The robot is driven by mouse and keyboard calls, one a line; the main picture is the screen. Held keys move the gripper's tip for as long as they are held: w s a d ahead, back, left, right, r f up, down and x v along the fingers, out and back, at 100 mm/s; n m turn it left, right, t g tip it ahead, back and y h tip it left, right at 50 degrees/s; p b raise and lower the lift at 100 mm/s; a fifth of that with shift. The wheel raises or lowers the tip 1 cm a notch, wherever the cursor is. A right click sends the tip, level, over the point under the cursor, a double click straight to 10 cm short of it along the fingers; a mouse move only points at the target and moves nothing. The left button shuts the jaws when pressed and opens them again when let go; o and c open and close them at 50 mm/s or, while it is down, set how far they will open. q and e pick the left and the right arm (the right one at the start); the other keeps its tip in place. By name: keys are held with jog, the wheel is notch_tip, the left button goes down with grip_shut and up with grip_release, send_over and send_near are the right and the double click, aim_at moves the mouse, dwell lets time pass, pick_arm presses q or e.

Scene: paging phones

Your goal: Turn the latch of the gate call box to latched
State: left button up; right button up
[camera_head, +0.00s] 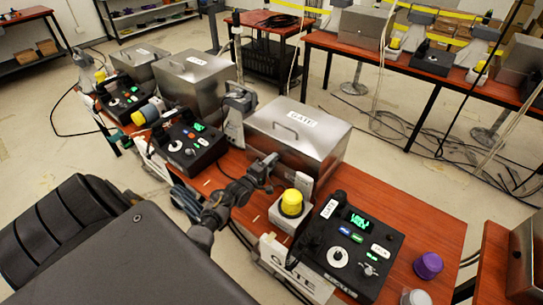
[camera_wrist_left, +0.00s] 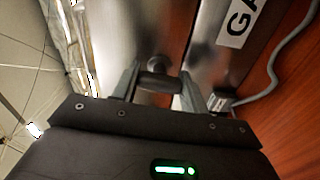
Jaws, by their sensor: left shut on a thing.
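The gate call box (camera_head: 322,144) is a silver metal box with a handled lid and a GATE label (camera_head: 302,117); its lid looks closed. My left gripper (camera_head: 268,165) is at the near side of this box. In the left wrist view the two fingers (camera_wrist_left: 158,88) stand on either side of the dark, rounded latch (camera_wrist_left: 158,68) and are shut on it. The box wall and part of its label (camera_wrist_left: 240,20) show behind. In the head view the latch is hidden by the gripper, and I cannot tell its exact angle. My right gripper is not in view.
A yellow beacon (camera_head: 292,203) and a black phone console (camera_head: 350,245) stand right of the gripper on the red table. A purple cup (camera_head: 428,265) is near the right corner. More silver boxes (camera_head: 195,82) and consoles are on the left. A grey cable (camera_wrist_left: 285,65) runs beside the box.

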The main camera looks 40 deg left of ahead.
pick_arm(q)
jog(key=shift+n, duration=0.6)
jog(key=o, duration=1)
jog(key=s, duration=1)
jog(key=shift+s+d, duration=0.1)
jog(key=shift+s, duration=0.3)
